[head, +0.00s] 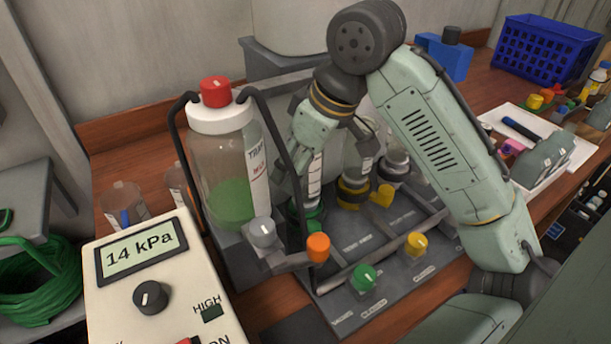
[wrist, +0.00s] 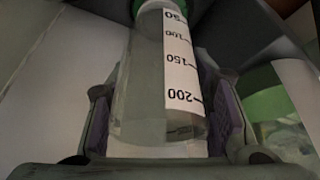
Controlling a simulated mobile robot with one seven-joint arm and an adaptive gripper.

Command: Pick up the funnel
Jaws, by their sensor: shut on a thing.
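The funnel is a clear cylinder with a white graduated scale, marked 50 to 200 in the wrist view (wrist: 143,85). In the head view the funnel (head: 314,178) stands roughly upright at a green collar (head: 311,217) on the grey manifold. My gripper (head: 301,175) is shut on its clear body. In the wrist view the two purple-padded fingers of my gripper (wrist: 167,112) lie on either side of the cylinder. The arm hides part of the funnel in the head view. I cannot tell whether its lower end is seated or lifted.
A red-capped bottle with green contents (head: 232,180) stands close left, with a dark tube frame beside it. Yellow-collared (head: 352,193) and grey-collared stations stand to the right. A gauge box reading 14 kPa (head: 150,290) is front left. A white tray (head: 577,160) lies right.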

